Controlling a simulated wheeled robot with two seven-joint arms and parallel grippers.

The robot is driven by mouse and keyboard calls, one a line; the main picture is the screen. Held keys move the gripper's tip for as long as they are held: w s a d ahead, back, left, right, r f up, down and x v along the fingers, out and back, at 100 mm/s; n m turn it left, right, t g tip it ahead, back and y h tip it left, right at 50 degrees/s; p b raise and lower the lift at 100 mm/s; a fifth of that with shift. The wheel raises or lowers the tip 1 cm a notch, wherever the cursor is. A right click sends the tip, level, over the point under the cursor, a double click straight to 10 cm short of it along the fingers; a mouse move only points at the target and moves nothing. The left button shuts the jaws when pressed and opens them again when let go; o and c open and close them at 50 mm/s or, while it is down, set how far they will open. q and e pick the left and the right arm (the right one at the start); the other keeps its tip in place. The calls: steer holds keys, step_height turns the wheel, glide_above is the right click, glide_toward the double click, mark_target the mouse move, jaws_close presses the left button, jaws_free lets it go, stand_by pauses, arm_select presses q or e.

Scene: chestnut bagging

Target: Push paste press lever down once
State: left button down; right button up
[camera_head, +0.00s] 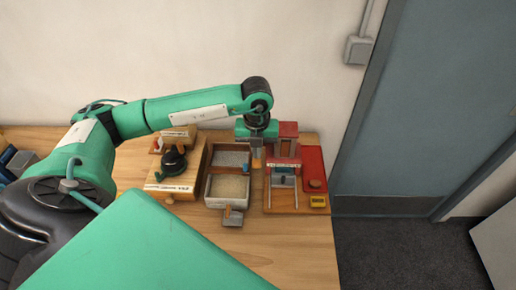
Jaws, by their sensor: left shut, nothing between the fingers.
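The paste press (288,131) looks like the red and brown upright device at the back right of the table. It stands on a wooden board with a silver frame in front. A red bar crosses its front at mid height; I cannot tell clearly which part is the lever. My left gripper (257,157) reaches in from the left and points down just left of the press. Its fingers are small in view and shut, with nothing between them. Whether it touches the press is unclear. My right gripper is not in view.
A wooden box with a black round-topped device (173,163) is further left. A red panel (314,168) lies right of the press. The front of the table (290,245) is clear.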

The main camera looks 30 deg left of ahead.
arm_select(q)
steer(key=shift+f, duration=0.1)
stand_by(0.5)
steer(key=shift+f+b, duration=1)
steer(key=shift+f, duration=0.1)
